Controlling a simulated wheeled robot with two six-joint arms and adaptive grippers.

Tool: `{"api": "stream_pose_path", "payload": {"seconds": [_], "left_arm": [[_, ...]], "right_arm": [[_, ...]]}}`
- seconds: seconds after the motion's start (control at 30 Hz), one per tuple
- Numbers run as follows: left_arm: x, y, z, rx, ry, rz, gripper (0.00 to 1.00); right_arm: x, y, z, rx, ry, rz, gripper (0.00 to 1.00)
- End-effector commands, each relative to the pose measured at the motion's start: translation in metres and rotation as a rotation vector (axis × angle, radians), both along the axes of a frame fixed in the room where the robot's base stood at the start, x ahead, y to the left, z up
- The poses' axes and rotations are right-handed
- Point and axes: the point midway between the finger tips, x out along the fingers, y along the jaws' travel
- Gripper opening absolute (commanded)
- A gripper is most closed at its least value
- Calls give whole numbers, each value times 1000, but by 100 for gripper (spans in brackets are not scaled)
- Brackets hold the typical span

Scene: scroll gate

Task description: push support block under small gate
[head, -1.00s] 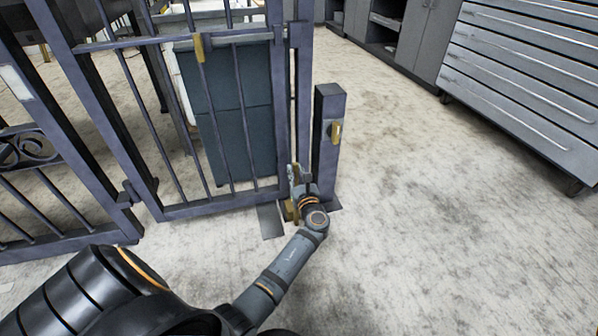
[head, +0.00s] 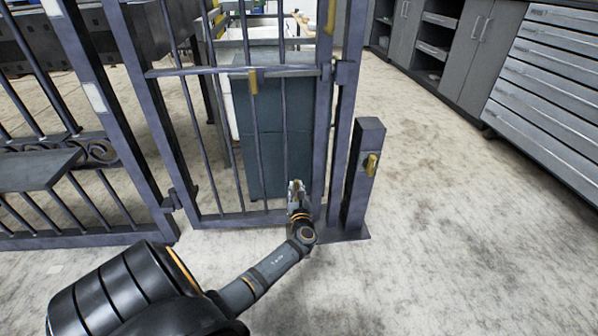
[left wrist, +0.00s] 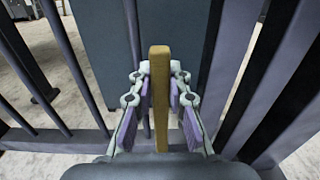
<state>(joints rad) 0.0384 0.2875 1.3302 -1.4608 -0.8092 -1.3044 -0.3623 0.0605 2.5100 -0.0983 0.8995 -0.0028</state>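The small gate (head: 240,217) is a dark purple-grey barred leaf at the centre left of the head view. My left gripper (head: 297,187) is low at its bottom right corner, by the short post (head: 362,180). In the left wrist view, an upright yellow-brown bar (left wrist: 159,95) stands between the fingers of my left gripper (left wrist: 159,78). The pads are close to it on both sides; I cannot tell whether they touch it. The support block cannot be singled out; my wrist and gripper cover the floor there. My right gripper is not in view.
Fixed fence panels (head: 100,100) stand at the left. A dark blue-grey cabinet (head: 272,140) is behind the bars. A grey drawer chest (head: 550,90) is at the right. The floor (head: 450,240) right of the post is clear.

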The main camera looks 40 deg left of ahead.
Motion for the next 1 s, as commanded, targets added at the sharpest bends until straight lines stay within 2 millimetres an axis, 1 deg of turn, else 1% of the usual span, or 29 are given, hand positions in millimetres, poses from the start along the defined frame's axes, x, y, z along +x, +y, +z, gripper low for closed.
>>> {"api": "stream_pose_path", "payload": {"seconds": [0.03,0.17,0.43,0.53,0.67,0.8,0.9,1.0], "left_arm": [[-2,4,1,6,0,9,22],[-1,3,1,5,0,8,40],[-1,1,1,4,0,5,40],[-5,-4,0,3,0,3,40],[-22,-23,-1,1,2,3,40],[-45,-50,-1,0,1,5,40],[-60,-66,-1,0,1,7,40],[-71,-78,-1,1,1,7,40]], "right_arm": [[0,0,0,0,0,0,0],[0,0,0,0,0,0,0],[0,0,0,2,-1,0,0],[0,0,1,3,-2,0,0],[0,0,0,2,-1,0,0],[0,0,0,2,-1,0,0],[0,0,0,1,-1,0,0],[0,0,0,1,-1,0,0]]}}
